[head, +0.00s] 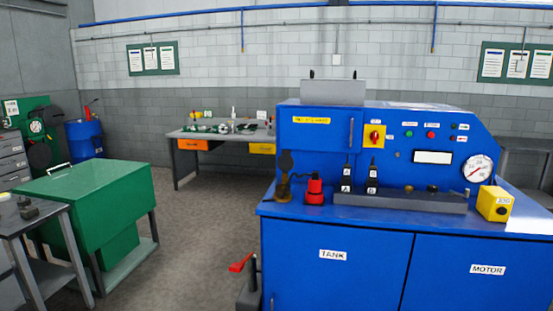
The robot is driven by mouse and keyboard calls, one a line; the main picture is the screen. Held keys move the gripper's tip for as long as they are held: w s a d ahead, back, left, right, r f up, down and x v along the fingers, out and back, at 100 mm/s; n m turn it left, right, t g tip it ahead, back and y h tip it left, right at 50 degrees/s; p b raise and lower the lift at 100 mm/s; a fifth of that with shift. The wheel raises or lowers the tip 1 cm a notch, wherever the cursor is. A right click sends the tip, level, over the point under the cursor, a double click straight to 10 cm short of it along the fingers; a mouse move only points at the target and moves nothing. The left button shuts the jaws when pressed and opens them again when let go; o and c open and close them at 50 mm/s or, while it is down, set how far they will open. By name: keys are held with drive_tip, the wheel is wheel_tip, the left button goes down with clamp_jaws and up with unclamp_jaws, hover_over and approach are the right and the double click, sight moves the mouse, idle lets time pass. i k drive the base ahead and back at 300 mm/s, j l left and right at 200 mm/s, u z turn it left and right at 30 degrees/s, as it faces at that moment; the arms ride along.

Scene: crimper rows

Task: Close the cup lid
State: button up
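A small brass-brown cup (283,194) stands at the left end of the blue machine's worktop. A dark rounded flap, which looks like its lid (285,163), stands up above it, so the lid appears open. The small size hides the hinge and the inside of the cup. My gripper is not in the head view.
The blue machine (335,230) carries a red cylinder (314,188) close right of the cup, a dark grey block (400,202), and a yellow box (494,204). A red lever (240,263) sticks out at its lower left. A green chest (90,200) stands left; floor between is clear.

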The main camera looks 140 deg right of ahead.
sight(285, 162)
drive_tip(key=l+z, duration=0.1)
drive_tip(key=z, duration=4.7)
drive_tip(key=i+z, duration=0.15)
drive_tip(key=i, duration=0.4)
drive_tip(key=i+j+z, duration=0.1)
drive_tip(key=i, duration=0.45)
